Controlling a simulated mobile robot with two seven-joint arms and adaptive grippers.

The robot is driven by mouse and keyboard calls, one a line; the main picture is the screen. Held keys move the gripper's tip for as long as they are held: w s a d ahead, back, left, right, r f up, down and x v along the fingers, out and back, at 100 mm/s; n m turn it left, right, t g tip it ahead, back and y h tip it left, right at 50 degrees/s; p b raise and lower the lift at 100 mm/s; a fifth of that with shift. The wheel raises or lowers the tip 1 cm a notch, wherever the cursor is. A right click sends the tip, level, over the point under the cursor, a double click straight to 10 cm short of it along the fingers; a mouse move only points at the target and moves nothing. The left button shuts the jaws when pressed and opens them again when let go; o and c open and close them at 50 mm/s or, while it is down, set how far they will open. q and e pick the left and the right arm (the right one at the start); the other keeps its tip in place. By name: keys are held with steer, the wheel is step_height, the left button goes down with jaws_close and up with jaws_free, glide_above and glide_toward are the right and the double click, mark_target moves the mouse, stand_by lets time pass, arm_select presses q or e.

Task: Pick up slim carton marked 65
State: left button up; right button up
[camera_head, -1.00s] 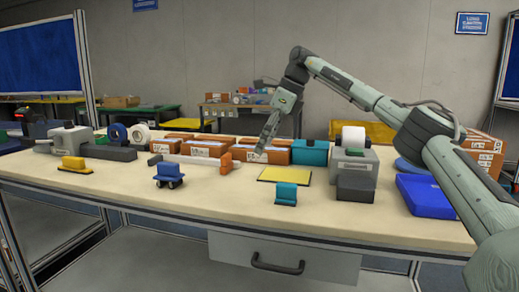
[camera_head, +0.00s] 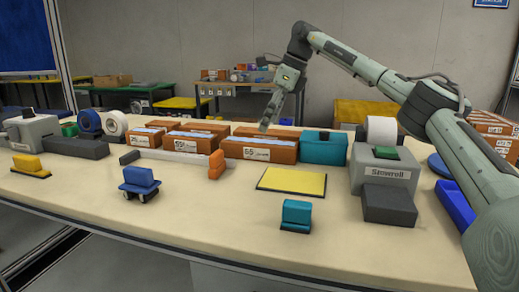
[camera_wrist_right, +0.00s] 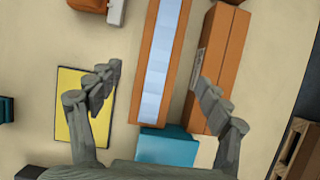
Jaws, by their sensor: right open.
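Several long orange cartons stand in a row at the middle back of the table. The front right carton (camera_head: 258,152) has a white label that may read 65, too small to be sure. In the right wrist view, an open-topped orange carton with pale blue contents (camera_wrist_right: 160,60) lies between my fingers, and a closed orange carton (camera_wrist_right: 222,60) lies beside it, partly behind one finger. My right gripper (camera_head: 268,124) points down above the right-hand cartons; it also shows in the right wrist view (camera_wrist_right: 158,85), fingers wide apart and empty. My left gripper is out of view.
A teal box (camera_head: 323,149) stands just right of the cartons. A yellow pad (camera_head: 292,181) lies in front, with a small teal block (camera_head: 296,214) nearer. A grey tape machine (camera_head: 385,170) stands right. An orange upright piece (camera_head: 217,165) stands front left of the cartons.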

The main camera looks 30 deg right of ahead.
mark_target(260, 141)
steer(key=x, duration=0.5)
steer(key=shift+a+f, duration=0.15)
steer(key=shift+f, duration=0.25)
steer(key=shift+w+r, duration=0.1)
steer(key=c, duration=1.7)
